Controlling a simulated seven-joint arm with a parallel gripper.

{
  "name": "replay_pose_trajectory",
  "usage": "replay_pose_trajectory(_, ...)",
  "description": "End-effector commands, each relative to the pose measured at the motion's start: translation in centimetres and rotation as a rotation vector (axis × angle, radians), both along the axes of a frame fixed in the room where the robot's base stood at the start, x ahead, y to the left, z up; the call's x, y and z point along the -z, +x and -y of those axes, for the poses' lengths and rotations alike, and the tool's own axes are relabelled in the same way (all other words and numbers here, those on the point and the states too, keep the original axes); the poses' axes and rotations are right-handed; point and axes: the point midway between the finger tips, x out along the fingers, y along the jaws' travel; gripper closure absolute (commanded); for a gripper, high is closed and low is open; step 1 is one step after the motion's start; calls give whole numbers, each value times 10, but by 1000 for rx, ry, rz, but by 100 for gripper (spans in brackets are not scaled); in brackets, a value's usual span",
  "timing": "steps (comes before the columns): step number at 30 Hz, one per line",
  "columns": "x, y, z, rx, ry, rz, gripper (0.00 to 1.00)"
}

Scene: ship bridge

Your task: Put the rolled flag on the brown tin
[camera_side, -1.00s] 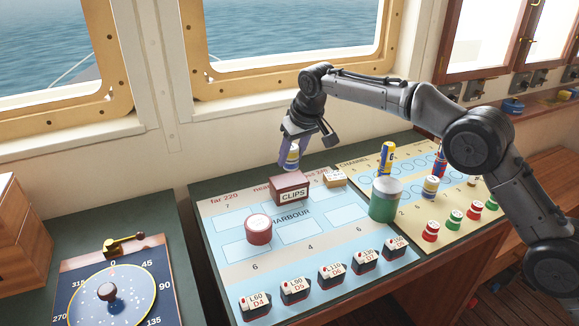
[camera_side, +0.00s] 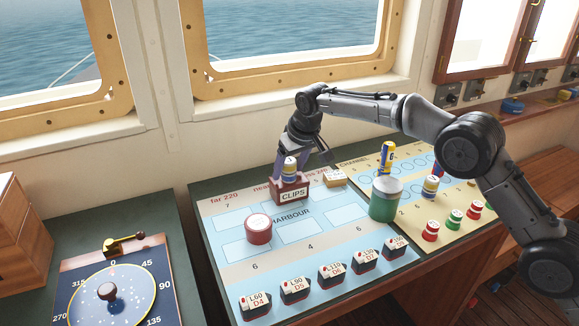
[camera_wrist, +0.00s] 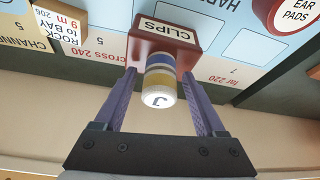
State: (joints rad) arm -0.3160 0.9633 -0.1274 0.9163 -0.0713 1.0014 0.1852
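The rolled flag (camera_side: 289,170), banded in blue, yellow and white with a J on its end, stands upright on the brown tin (camera_side: 276,190) marked CLIPS. In the wrist view the flag (camera_wrist: 160,82) sits against the top of the tin (camera_wrist: 140,46). My gripper (camera_side: 291,172) is around the flag, fingers pointing down. In the wrist view a gap shows on each side between the flag and the fingers of my gripper (camera_wrist: 160,74), so it is open. The flag's foot is partly hidden in the side view.
A small tan block (camera_side: 334,178) lies near the tin. Several labelled black blocks line the front edge.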

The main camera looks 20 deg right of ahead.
Motion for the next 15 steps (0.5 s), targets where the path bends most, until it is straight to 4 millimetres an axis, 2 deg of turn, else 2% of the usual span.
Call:
replay_pose_trajectory(10, -3, 0, 0, 0, 0, 0, 24)
replay_pose_trajectory(15, -22, -7, 1, 0, 1, 3, 24)
